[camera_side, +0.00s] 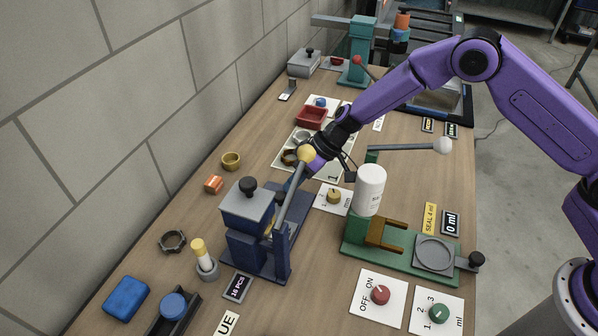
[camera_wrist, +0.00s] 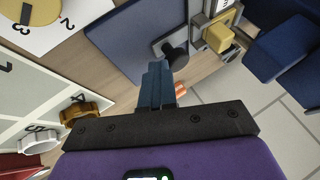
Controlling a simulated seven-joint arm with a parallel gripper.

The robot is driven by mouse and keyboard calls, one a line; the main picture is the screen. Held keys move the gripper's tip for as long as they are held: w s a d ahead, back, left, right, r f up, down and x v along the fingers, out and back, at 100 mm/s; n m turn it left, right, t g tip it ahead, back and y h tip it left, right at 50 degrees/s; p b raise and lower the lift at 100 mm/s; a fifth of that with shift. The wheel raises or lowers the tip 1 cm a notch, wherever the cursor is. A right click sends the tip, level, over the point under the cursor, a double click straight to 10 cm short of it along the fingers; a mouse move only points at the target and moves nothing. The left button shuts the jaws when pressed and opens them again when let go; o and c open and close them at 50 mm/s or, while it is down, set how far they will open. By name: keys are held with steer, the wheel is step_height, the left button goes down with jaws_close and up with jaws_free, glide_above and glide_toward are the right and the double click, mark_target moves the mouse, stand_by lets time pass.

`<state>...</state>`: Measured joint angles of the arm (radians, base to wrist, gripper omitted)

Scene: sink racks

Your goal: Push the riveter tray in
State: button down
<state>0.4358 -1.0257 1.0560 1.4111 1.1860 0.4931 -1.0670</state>
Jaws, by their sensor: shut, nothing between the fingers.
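The blue machine (camera_side: 250,240) with the "16 PCS" plate stands in the near middle of the table. Its blue-grey box (camera_side: 245,207) carries a black knob (camera_side: 248,186); I take this to be the riveter tray, though no label confirms it. A slanted grey lever (camera_side: 291,208) with a yellow ball (camera_side: 305,155) rises beside it. My gripper (camera_wrist: 155,72) is shut and empty. In the wrist view its fingertips lie in front of a dark blue panel (camera_wrist: 125,40), close to a black knob (camera_wrist: 175,54); I cannot tell whether they touch. In the side view, the lever partly hides the fingers.
A green machine (camera_side: 405,262) with a white bottle (camera_side: 369,190) stands to the right. A numbered mat (camera_side: 343,164), a red tray (camera_side: 311,118) and a teal press (camera_side: 357,65) are farther back. A cup with a yellow-topped piece (camera_side: 206,268) stands at the front left, near the wall.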

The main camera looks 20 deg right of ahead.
steer(key=shift+s+a, duration=0.3)
steer(key=w+d, duration=0.7)
steer(key=d, duration=0.1)
steer(key=w+d, duration=0.1)
steer(key=d, duration=0.1)
steer(key=w+d+r, duration=0.1)
steer(key=shift+w+d, duration=0.15)
steer(key=shift+d, duration=0.15)
steer(key=s+d+r, duration=0.1)
steer(key=d+r, duration=0.1)
steer(key=r, duration=0.9)
steer(key=d+r, duration=0.3)
steer(key=r, duration=0.8)
steer(key=s+a+r+n+g+h, duration=0.1)
steer(key=s+a, duration=0.1)
steer(key=s, duration=0.7)
steer(key=s+a+r+n+g+h, duration=0.1)
steer(key=s+a+r+h, duration=0.1)
steer(key=s, duration=0.7)
steer(key=s+d+f+n+h, duration=0.1)
steer(key=s+d, duration=0.3)
steer(key=s, duration=0.4)
steer(key=s+d+f+n+h, duration=0.1)
steer(key=s+d+f, duration=0.3)
steer(key=s, duration=0.4)
steer(key=s+d+f+n+t+h, duration=0.1)
steer(key=s+d+f+h, duration=0.1)
steer(key=s+d, duration=0.4)
steer(key=s, duration=0.3)
steer(key=shift+f, duration=0.4)
